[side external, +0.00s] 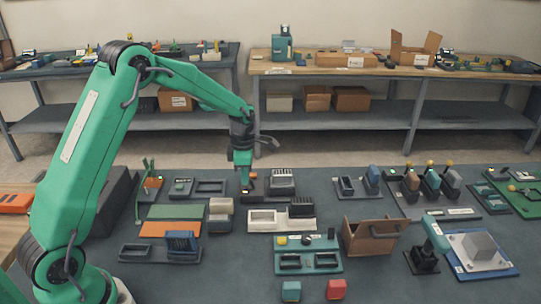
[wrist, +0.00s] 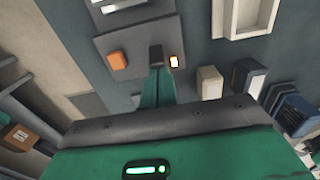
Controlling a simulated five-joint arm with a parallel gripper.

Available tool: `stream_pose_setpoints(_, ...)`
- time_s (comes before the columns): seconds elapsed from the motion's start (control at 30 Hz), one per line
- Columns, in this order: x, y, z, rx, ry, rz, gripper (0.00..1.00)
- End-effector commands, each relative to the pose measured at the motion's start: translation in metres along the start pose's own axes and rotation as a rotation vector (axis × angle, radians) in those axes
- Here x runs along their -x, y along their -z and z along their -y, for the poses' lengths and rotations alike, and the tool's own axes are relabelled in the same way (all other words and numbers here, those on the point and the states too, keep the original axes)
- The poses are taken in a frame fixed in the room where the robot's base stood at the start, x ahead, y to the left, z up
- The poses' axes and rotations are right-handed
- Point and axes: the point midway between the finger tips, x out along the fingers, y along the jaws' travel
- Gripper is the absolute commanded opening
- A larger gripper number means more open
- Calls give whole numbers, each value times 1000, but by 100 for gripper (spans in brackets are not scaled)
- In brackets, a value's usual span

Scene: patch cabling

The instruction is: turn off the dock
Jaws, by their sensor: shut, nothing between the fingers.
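A dark grey unit, which looks like the dock (side external: 284,190), lies on the dark bench mat below my gripper. It carries a ribbed block (side external: 283,176) at its right side. In the wrist view its grey plate (wrist: 133,42) bears an orange button (wrist: 117,61) and a small lit light (wrist: 174,61). My gripper (side external: 245,187) points down at the left end of the unit. In the wrist view its shut, empty fingers (wrist: 156,55) lie between the orange button and the light. I cannot tell whether the fingertips touch the plate.
A white tray unit (side external: 262,228) sits in front of the dock. A teal panel (side external: 308,258) and a brown open box (side external: 372,236) are nearer the camera. A grey and white block (side external: 220,215) stands left of the tray. Several other units crowd the right.

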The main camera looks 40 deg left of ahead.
Motion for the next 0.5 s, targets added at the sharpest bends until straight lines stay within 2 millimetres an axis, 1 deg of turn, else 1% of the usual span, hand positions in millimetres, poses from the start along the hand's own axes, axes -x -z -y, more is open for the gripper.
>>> stream_pose_setpoints(0.5, 2, -5, 0, -1, 0, 0, 0)
